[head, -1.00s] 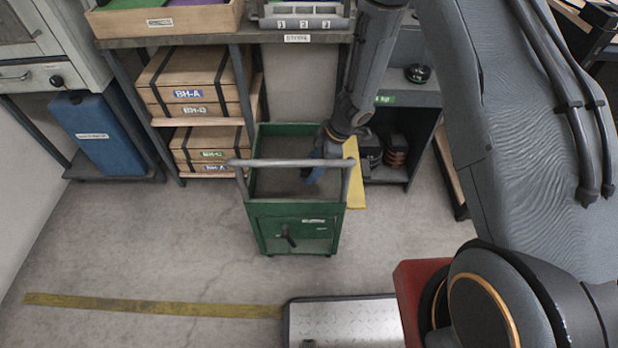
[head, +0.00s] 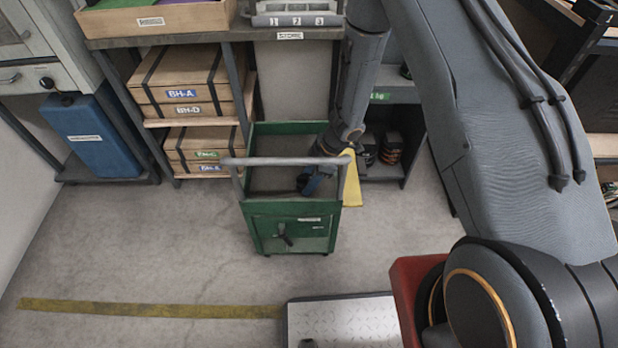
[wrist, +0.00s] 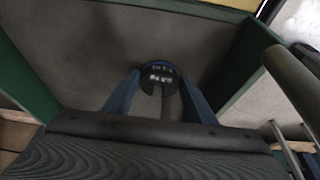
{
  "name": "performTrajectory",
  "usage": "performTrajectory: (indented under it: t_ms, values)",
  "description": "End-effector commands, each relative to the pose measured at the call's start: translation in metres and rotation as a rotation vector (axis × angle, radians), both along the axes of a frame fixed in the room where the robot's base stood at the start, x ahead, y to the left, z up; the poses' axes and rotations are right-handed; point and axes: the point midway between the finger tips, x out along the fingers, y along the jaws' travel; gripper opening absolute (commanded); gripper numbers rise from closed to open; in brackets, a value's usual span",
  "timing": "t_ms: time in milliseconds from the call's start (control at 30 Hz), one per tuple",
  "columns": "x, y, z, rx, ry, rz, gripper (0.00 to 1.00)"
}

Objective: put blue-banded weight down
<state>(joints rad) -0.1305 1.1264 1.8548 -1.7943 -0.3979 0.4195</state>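In the wrist view a dark round weight (wrist: 158,72) with white lettering, a slot and a bluish rim sits between the blue fingertips of my gripper (wrist: 159,82). The fingers appear to touch its two sides. Behind it is the grey floor of the green cart's (head: 292,208) open top tray. In the head view my gripper (head: 314,181) points down into the right part of this tray, behind the cart's handle bar. The weight is hard to make out there. I cannot tell whether it touches the tray floor.
The grey handle bar (head: 285,162) crosses the tray's near side. Shelves with wooden boxes (head: 180,85) stand behind on the left, and a dark shelf with weights (head: 390,148) behind on the right. A metal tread plate (head: 345,322) lies in front. The tray's left part looks clear.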

Motion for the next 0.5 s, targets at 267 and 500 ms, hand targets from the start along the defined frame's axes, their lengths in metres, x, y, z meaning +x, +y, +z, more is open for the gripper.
performTrajectory:
  t_ms: [267, 500]
  values:
    - [0.0, 0.0, 0.0, 0.0, 0.0, 0.0, 0.66]
    - [0.001, -0.003, 0.011, 0.001, -0.003, -0.001, 0.66]
